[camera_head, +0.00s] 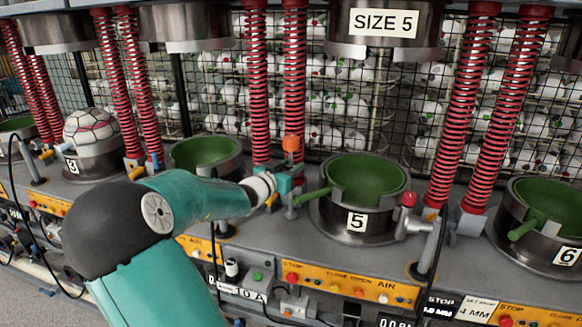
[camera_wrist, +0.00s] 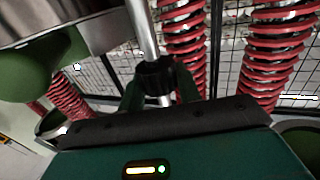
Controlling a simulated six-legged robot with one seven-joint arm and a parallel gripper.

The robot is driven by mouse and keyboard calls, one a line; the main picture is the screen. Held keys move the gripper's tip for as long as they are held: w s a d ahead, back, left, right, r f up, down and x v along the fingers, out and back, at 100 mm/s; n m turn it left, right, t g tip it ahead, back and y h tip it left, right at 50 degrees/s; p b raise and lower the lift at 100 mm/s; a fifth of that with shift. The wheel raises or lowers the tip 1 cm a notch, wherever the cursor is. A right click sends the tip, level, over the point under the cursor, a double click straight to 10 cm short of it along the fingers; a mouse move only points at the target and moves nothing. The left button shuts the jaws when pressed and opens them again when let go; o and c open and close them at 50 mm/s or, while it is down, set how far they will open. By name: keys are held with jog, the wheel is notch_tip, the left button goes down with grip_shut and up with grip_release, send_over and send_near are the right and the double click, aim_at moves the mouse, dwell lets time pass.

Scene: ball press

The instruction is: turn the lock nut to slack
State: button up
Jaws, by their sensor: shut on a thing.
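My gripper (camera_head: 284,183) is at the post just left of the press cup marked 5 (camera_head: 357,223), below an orange block (camera_head: 292,143). In the wrist view, my gripper (camera_wrist: 158,88) has its two green fingers on either side of a dark collar, which looks like the lock nut (camera_wrist: 154,73), around a bright metal rod (camera_wrist: 143,28). The fingers are shut on it. The nut cannot be made out in the head view, and the wrist view does not show how tight it is.
Red springs (camera_head: 294,85) stand close behind my gripper. A green handle (camera_head: 312,196) sticks out beside it from the green-lined cup. The SIZE 5 upper die (camera_head: 384,45) hangs above. Wire mesh holds balls behind.

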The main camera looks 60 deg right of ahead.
jog(key=shift+s+d+n+t, duration=0.1)
jog(key=shift+s+n+t, duration=0.1)
jog(key=shift+n+t, duration=1.5)
jog(key=shift+w+t, duration=0.1)
jog(key=shift+t, duration=1)
jog(key=shift+n, duration=0.3)
jog(key=o, duration=1)
jog(key=shift+c, duration=0.2)
jog(key=s+a, duration=0.2)
jog(key=a, duration=1.1)
jog(key=shift+a, duration=0.4)
